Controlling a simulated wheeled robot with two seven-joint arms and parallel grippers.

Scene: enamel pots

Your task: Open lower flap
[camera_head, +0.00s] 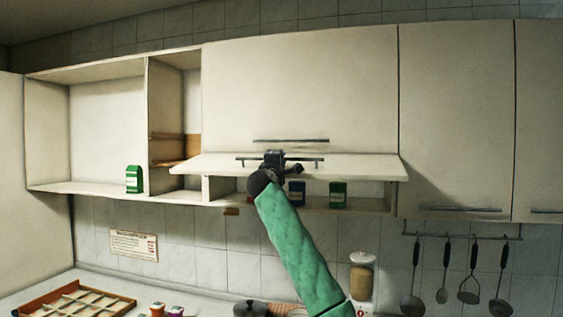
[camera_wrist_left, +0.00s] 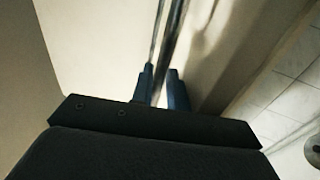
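The lower flap (camera_head: 355,166) of the middle wall cabinet is swung up and stands out nearly level, seen almost edge-on. Its bar handle (camera_head: 312,159) runs along the flap, and a length of it shows in the wrist view (camera_wrist_left: 160,35). My left gripper (camera_head: 273,155) is at the handle, with its fingers (camera_wrist_left: 160,88) close together on either side of the bar. The lower compartment (camera_head: 365,203) shows beneath the flap, with a blue box (camera_head: 296,193) and a green box (camera_head: 338,194) inside. My arm hides part of it. My right gripper is out of view.
The upper door (camera_head: 300,90) with its own handle (camera_head: 291,140) is shut above the flap. Open shelves at left hold a green carton (camera_head: 134,179). Utensils (camera_head: 468,275) hang at right. A wooden divided tray (camera_head: 80,303) and a jar (camera_head: 361,275) stand below.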

